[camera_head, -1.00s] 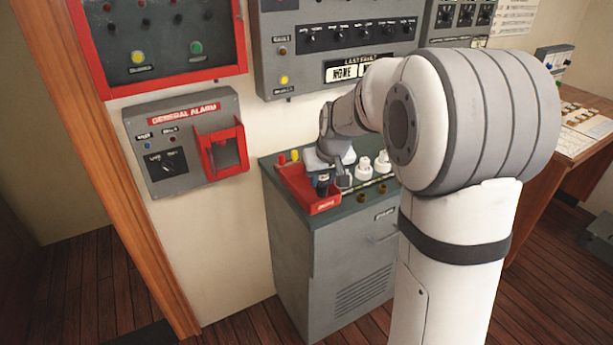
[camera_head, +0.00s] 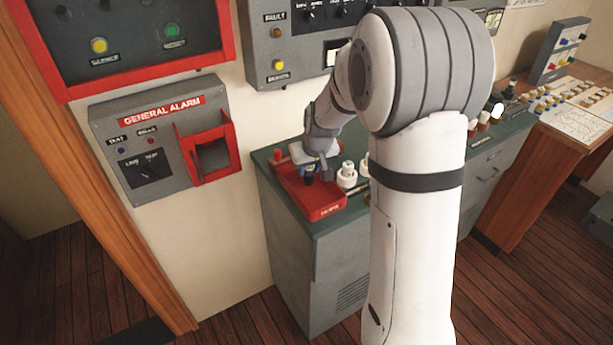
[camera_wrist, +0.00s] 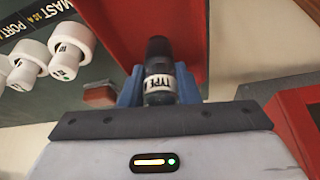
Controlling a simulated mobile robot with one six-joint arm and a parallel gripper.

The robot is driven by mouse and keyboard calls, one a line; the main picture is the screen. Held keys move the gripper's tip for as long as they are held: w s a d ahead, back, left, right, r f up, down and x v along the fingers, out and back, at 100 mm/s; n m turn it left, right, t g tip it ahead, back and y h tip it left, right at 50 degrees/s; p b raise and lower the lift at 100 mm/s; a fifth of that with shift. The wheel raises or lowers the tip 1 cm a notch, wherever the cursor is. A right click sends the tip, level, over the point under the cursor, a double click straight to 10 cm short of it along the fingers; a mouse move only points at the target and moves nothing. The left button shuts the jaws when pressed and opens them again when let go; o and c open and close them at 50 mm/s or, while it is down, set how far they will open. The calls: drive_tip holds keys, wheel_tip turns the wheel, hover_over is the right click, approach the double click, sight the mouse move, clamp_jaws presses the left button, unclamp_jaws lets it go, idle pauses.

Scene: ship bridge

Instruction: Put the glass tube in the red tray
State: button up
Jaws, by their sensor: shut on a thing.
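The red tray (camera_head: 322,211) sits on the left end of the grey cabinet top. In the wrist view its red floor (camera_wrist: 112,30) fills the upper middle. My gripper (camera_head: 311,174) is over the tray, pointing down. In the wrist view my gripper (camera_wrist: 158,88) has its blue fingers shut on a dark cylinder with a white "TYPE" label (camera_wrist: 160,83), which seems to be the glass tube. Its dark end lies against the tray's red background. I cannot tell whether it touches the tray floor.
White capped cylinders (camera_head: 346,176) stand right of the tray; they also show in the wrist view (camera_wrist: 72,45). A small red piece (camera_head: 277,156) is at the tray's far left. The general alarm box (camera_head: 165,140) is on the wall at left. My arm hides part of the cabinet top.

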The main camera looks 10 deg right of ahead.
sight(312, 172)
drive_tip(key=shift+s+d+f, duration=0.1)
drive_tip(key=shift+f, duration=1.6)
drive_tip(key=shift+f, duration=0.1)
drive_tip(key=o, duration=1.1)
drive_tip(key=shift+c, duration=0.2)
drive_tip(key=a+v, duration=0.1)
drive_tip(key=v, duration=1.1)
drive_tip(key=s+r+m+g, duration=0.1)
drive_tip(key=s+r, duration=0.1)
drive_tip(key=s, duration=2.2)
drive_tip(key=shift+a+m+g+h+b, duration=0.15)
drive_tip(key=shift+m+g+h+b, duration=0.15)
drive_tip(key=shift+b, duration=0.1)
